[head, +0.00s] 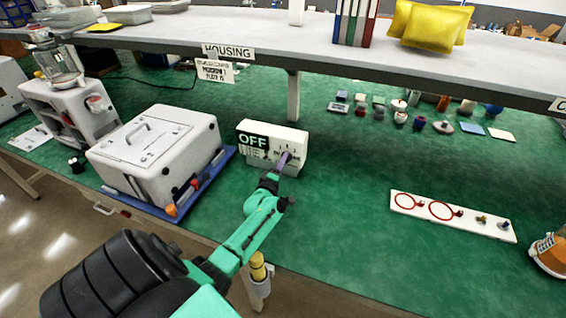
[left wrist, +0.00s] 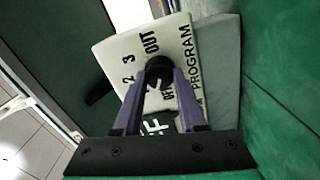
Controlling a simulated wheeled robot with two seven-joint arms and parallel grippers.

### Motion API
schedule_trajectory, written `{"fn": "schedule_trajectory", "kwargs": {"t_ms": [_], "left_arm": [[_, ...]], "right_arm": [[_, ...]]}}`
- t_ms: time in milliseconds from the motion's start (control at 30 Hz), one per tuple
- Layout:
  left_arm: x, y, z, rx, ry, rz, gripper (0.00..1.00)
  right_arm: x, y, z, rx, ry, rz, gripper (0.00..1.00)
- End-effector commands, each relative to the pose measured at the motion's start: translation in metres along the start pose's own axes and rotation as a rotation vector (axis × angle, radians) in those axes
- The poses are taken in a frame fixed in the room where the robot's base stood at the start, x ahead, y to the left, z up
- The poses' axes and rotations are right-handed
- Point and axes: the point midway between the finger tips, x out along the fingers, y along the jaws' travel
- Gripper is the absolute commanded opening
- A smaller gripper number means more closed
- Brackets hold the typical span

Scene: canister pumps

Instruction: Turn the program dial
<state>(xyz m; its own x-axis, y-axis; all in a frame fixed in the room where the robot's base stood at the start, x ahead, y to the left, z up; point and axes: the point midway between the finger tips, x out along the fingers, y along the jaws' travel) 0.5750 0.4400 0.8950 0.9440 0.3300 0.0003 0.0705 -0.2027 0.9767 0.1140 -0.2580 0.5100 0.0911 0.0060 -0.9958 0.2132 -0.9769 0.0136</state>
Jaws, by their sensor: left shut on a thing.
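The program dial (left wrist: 159,68) is a dark round knob on a white panel (left wrist: 140,40) marked 2, 3, OUT, OFF and PROGRAM in the left wrist view. In the head view the white box (head: 298,139) with a green OFF display stands on the green bench. My left gripper (head: 284,160) is at the front of this box. Its two purple fingers (left wrist: 160,85) are shut on the dial, one on each side. The fingers hide part of the dial and some lettering. My right gripper is not in view.
A large white case (head: 150,140) on a blue tray stands left of the box. A white board (head: 450,214) with red rings lies at the right. A shelf (head: 330,48) runs above the back. The green bench between box and board is clear.

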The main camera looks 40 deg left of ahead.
Motion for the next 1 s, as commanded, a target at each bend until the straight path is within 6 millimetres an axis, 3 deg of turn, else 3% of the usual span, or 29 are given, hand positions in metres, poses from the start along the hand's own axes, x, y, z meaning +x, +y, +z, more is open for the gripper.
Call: {"fn": "schedule_trajectory", "kwargs": {"t_ms": [400, 967, 1000], "left_arm": [[0.0002, 0.0004, 0.0003, 0.221, -0.001, 0.0, 0.0], [0.0001, 0.0002, 0.0004, 0.255, -0.001, 0.0, 0.0], [0.0001, 0.0002, 0.0004, 0.255, -0.001, 0.0, 0.56]], "right_arm": [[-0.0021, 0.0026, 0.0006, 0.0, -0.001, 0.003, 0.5], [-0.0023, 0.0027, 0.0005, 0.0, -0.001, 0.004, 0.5], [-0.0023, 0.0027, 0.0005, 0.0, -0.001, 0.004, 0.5]]}}
